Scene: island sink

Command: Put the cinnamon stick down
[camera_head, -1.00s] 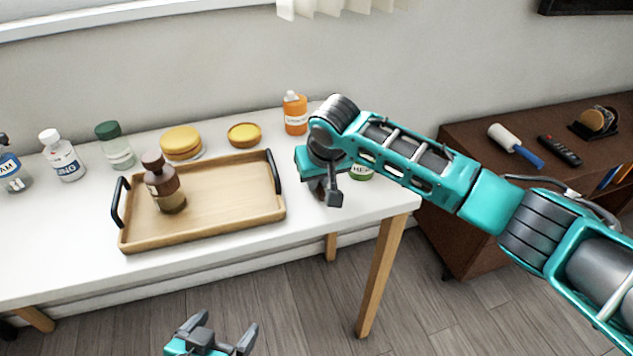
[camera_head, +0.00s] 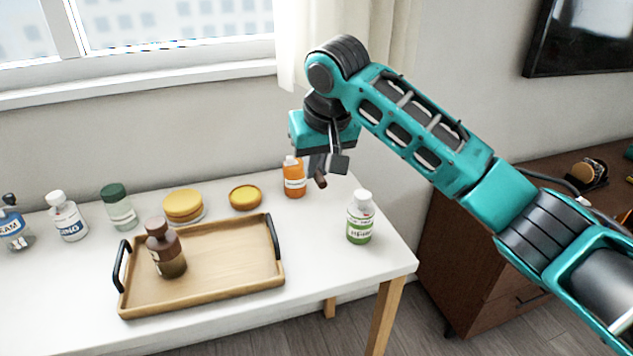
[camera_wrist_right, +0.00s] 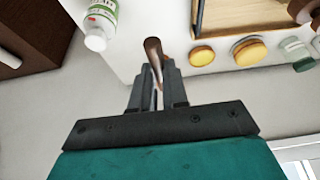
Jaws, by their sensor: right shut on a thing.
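The cinnamon stick (camera_head: 320,179) is a short brown stick, held above the white table between the orange bottle and the green-and-white bottle. My right gripper (camera_head: 326,164) is shut on it. In the right wrist view the stick (camera_wrist_right: 153,50) sticks out beyond the fingertips of the gripper (camera_wrist_right: 158,82); its held end is hidden between the fingers. The white table (camera_head: 325,245) lies below, with a gap under the stick. My left gripper is not in view.
A wooden tray (camera_head: 225,297) with a brown bottle (camera_head: 166,250) in it stands left. An orange bottle (camera_head: 294,177) is close by the gripper, and a green-and-white bottle (camera_head: 360,217) stands right. Yellow round items (camera_head: 183,205) and more bottles line the back. Table between tray and green-and-white bottle is clear.

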